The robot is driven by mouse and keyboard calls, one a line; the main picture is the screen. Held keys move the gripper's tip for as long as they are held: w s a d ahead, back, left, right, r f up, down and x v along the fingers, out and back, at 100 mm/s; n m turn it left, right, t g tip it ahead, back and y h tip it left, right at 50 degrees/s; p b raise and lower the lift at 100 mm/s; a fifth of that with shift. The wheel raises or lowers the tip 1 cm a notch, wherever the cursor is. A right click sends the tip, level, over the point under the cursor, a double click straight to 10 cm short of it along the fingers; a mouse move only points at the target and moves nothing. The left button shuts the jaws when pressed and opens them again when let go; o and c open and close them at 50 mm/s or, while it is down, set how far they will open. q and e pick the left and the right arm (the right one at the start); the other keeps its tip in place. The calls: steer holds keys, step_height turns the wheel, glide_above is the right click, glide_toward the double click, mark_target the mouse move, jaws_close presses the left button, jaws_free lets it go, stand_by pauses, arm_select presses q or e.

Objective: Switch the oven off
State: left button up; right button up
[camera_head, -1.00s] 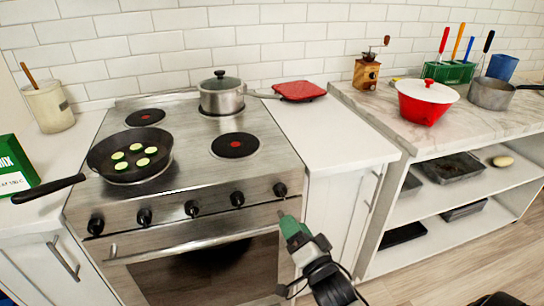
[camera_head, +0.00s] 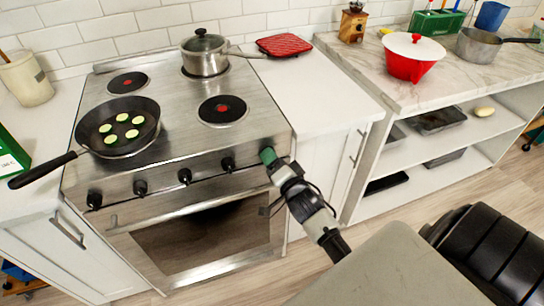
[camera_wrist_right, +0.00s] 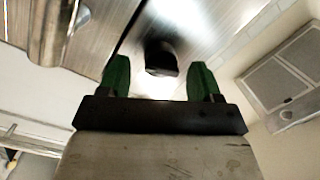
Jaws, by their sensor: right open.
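The steel oven (camera_head: 205,238) has a row of black knobs along its front panel; a middle knob (camera_head: 184,176) and one to its right (camera_head: 228,164) show clearly. My right gripper (camera_head: 267,156) is at the right end of the panel and hides the rightmost knob in the head view. In the right wrist view that black knob (camera_wrist_right: 160,58) sits ahead, between the two green fingers of the open gripper (camera_wrist_right: 159,76), with gaps on both sides. I cannot tell how far the fingers reach past it. My left gripper is not in view.
A black pan (camera_head: 118,127) with several green slices stands on the front left burner, its handle (camera_head: 42,170) jutting left. A lidded pot (camera_head: 204,55) is at the back right burner. The oven's bar handle (camera_head: 190,209) runs below the knobs. Counter (camera_head: 320,95) at right is mostly clear.

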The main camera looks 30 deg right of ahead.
steer(key=shift+w, duration=0.7)
steer(key=c, duration=0.9)
